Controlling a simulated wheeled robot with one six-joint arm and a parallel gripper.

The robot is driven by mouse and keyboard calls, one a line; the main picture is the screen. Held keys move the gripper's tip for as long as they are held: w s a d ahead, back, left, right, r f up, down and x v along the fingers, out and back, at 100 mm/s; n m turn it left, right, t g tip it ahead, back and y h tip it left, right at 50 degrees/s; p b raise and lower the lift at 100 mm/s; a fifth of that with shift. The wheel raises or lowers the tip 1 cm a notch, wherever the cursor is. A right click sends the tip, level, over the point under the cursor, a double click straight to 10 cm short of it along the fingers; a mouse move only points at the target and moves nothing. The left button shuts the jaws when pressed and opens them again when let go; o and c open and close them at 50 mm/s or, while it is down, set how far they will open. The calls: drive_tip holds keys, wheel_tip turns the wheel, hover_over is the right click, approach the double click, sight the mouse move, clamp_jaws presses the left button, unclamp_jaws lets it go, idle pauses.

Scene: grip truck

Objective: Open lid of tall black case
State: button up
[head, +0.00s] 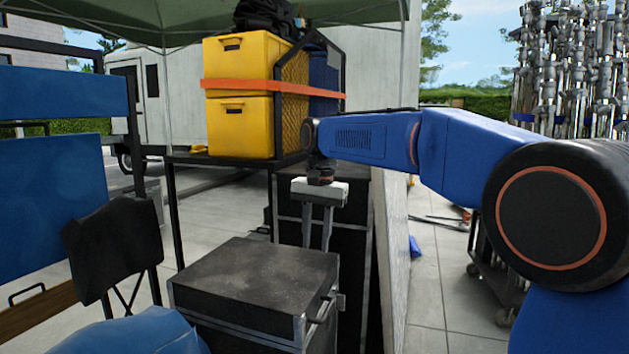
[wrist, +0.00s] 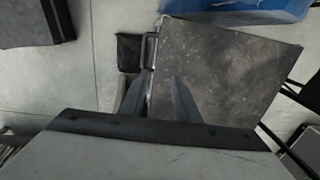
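A black case (head: 255,270) with a dusty flat top and metal edges stands in front, its lid down. A handle or latch (head: 322,308) sits on its right side. Its dusty lid (wrist: 225,70) fills much of the wrist view, with a handle (wrist: 148,50) along its left edge. A taller-looking dark case (head: 350,215) with metal edging stands behind, partly hidden by my gripper. My gripper (head: 316,246) points down by the front case's far right edge, fingers apart and empty. In the wrist view my gripper (wrist: 162,78) shows near that handle edge. Contact is unclear.
Yellow crates (head: 240,97) with an orange strap stand on a rack behind. A pale panel (head: 392,250) rises to the right of the cases. Blue folding chairs (head: 55,195) and blue cloth (head: 145,335) are at left. Paved floor (head: 440,285) shows at right.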

wheel_tip(320, 180, up, 15)
drive_tip(key=shift+a, duration=0.2)
idle(2.0)
drive_tip(key=shift+d, duration=0.1)
drive_tip(key=s+d+f+n+t, duration=0.1)
drive_tip(key=s+d+f, duration=0.4)
drive_tip(key=s+d, duration=0.3)
drive_tip(key=s+d+f+n+t, duration=0.1)
drive_tip(key=s+d+f, duration=0.4)
drive_tip(key=s+d, duration=0.25)
drive_tip(key=s+d+f+n+t, duration=0.1)
drive_tip(key=s+d+f, duration=0.4)
drive_tip(key=s+f, duration=0.55)
drive_tip(key=s+d+f+n+t, duration=0.1)
drive_tip(key=s+d+f, duration=0.4)
drive_tip(key=s+f, duration=0.55)
wheel_tip(320, 180, up, 15)
drive_tip(key=m+g+y, duration=0.1)
drive_tip(key=m+g, duration=0.3)
hover_over(329, 308)
drive_tip(key=s+d, duration=0.1)
drive_tip(key=d, duration=0.2)
drive_tip(key=a+f, duration=0.1)
drive_tip(key=f, duration=0.9)
drive_tip(key=a+f, duration=0.1)
drive_tip(key=f, duration=0.5)
drive_tip(key=shift+w+a, duration=0.35)
drive_tip(key=shift+w, duration=0.05)
